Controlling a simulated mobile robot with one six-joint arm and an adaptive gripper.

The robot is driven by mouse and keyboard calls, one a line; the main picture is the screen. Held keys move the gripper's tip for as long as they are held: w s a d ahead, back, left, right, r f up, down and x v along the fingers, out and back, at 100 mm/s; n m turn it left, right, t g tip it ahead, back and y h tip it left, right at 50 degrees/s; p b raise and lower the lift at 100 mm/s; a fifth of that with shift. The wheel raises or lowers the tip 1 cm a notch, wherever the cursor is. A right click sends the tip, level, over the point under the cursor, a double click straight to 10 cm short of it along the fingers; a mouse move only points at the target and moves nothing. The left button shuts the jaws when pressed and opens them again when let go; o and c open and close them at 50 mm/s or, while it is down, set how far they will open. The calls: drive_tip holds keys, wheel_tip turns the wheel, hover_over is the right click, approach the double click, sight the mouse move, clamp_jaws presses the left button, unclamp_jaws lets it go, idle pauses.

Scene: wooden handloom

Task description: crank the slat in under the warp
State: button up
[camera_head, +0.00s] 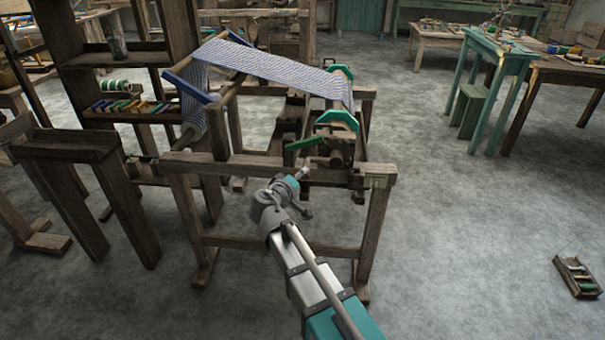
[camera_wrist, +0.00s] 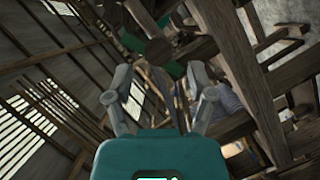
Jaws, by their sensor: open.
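The wooden handloom (camera_head: 279,166) stands in the middle of the head view. A green bar (camera_head: 304,143), perhaps the crank, sticks out at the loom's right, near a wooden roller. My gripper (camera_head: 303,177) is in front of the loom's near top rail, below the green bar in the picture. In the wrist view my gripper (camera_wrist: 160,88) has its fingers spread with nothing between them. Dark beams and a green part (camera_wrist: 143,18) show beyond the fingertips. I cannot pick out the slat.
A wooden shelf (camera_head: 110,58) with several coloured pieces stands at the left, beside a dark bench (camera_head: 62,152). Teal and wooden tables (camera_head: 497,48) are at the back right. A small rack (camera_head: 578,277) lies on the floor at the right. The floor at front right is otherwise clear.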

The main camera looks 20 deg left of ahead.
drive_tip(key=shift+b+x, duration=0.35)
drive_tip(key=shift+x, duration=2)
